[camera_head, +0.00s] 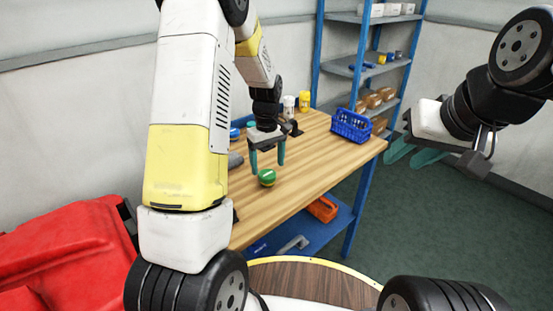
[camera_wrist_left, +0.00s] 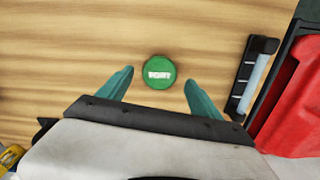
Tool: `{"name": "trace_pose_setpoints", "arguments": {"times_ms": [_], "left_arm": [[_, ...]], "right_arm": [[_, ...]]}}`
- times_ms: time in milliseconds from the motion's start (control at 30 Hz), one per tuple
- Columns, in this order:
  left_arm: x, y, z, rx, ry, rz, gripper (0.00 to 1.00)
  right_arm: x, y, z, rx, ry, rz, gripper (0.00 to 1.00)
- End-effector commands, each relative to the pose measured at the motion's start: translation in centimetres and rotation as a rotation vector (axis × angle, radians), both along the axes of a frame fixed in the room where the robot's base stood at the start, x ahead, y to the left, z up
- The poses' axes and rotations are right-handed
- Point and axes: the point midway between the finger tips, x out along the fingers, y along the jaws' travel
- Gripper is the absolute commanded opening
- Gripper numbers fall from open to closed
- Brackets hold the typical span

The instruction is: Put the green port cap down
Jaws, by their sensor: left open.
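The green port cap (camera_head: 267,177) is round with a white label and sits on the wooden workbench (camera_head: 320,160).
A blue basket (camera_head: 351,126) stands at the bench's right end. White and yellow bottles (camera_head: 304,101) stand at the back. A blue shelf rack (camera_head: 369,60) is behind. A red object (camera_head: 65,245) is at the left. An orange item (camera_head: 322,209) lies on the lower shelf.

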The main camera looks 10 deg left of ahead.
Motion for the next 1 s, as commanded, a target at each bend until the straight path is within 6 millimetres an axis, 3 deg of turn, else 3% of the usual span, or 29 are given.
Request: {"name": "trace_pose_setpoints", "arguments": {"times_ms": [200, 600, 767, 1000], "left_arm": [[0.1, 0.0, 4.9, 0.000, -0.006, 0.000, 0.74], [-0.8, 0.0, 10.1, -0.015, -0.026, -0.027, 0.74], [-4.4, -0.2, 14.8, -0.058, -0.120, -0.142, 0.74], [-12.7, -0.8, 21.1, -0.084, -0.319, -0.395, 0.74]], "right_arm": [[0.0, 0.0, 0.0, 0.000, 0.000, 0.000, 0.36], [0.0, 0.0, 0.0, 0.000, 0.000, 0.000, 0.36], [0.0, 0.0, 0.0, 0.000, 0.000, 0.000, 0.36], [0.0, 0.0, 0.0, 0.000, 0.000, 0.000, 0.36]]}}
